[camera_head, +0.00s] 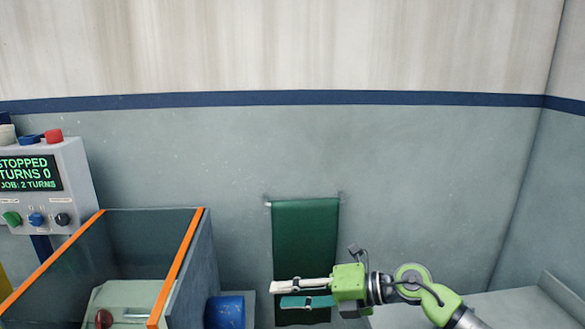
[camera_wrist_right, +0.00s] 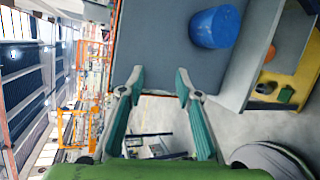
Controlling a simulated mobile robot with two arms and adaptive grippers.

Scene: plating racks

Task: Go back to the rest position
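My right gripper (camera_head: 277,295) reaches in from the lower right in the head view, its fingers pointing left in front of a dark green hanging cloth (camera_head: 305,228). In the right wrist view the two teal-padded fingers (camera_wrist_right: 161,78) stand wide apart with nothing between them, so it is open and empty. My left gripper is not in view.
A grey tank with orange rims (camera_head: 181,267) stands at left, a pale green lidded box (camera_head: 130,298) inside it. A blue cylinder (camera_head: 225,312) stands beside it, also in the right wrist view (camera_wrist_right: 213,27). A control box (camera_head: 70,180) reads "STOPPED, TURNS 0". A light grey surface (camera_head: 510,308) lies at right.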

